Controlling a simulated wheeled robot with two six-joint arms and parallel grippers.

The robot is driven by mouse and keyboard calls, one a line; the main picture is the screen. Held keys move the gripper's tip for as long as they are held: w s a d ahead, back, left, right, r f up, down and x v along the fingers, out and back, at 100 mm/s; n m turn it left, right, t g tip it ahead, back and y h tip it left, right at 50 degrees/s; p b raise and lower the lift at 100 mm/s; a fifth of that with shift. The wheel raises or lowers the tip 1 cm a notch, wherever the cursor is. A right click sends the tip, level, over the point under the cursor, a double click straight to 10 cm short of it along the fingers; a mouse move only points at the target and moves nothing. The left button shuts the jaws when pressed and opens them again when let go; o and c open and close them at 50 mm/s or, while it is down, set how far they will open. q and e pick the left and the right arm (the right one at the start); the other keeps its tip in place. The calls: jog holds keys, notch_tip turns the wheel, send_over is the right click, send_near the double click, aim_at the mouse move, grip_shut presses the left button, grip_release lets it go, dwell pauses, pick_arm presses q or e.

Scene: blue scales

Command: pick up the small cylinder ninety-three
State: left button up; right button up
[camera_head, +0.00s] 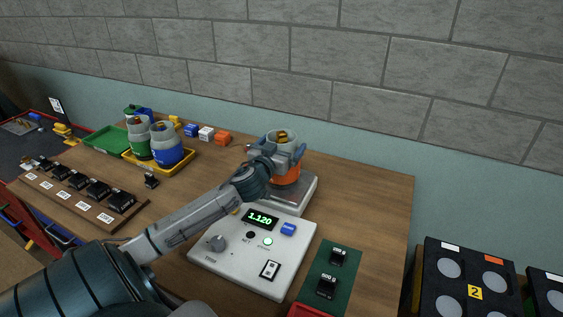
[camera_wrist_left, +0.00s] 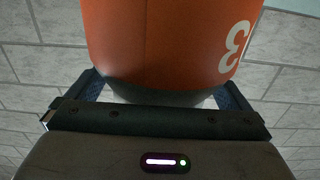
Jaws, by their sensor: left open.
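An orange cylinder (camera_head: 285,177) with a grey upper part stands upright on the metal plate of the scale (camera_head: 299,197). In the left wrist view the cylinder (camera_wrist_left: 165,45) fills the upper middle, and part of a white number with a 3 shows on its side. My left gripper (camera_head: 284,149) is at the cylinder's upper part, with its open fingers on either side of it. In the left wrist view the fingers (camera_wrist_left: 160,92) flank the pale end of the cylinder. I cannot tell whether they touch it. My right gripper is not in view.
The scale's console (camera_head: 255,252) reads 1.120 in green. A dark green mat (camera_head: 345,267) with black weights lies to its right. A yellow tray (camera_head: 160,168) with green and blue cylinders, a green tray (camera_head: 105,140) and a wooden weight rack (camera_head: 75,198) stand left. Black boxes (camera_head: 468,287) are at lower right.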

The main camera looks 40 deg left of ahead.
pick_arm(q)
jog(key=c, duration=1.8)
jog(key=shift+r, duration=0.1)
jog(key=shift+c, duration=1.4)
jog(key=shift+r, duration=0.1)
jog(key=shift+c, duration=0.2)
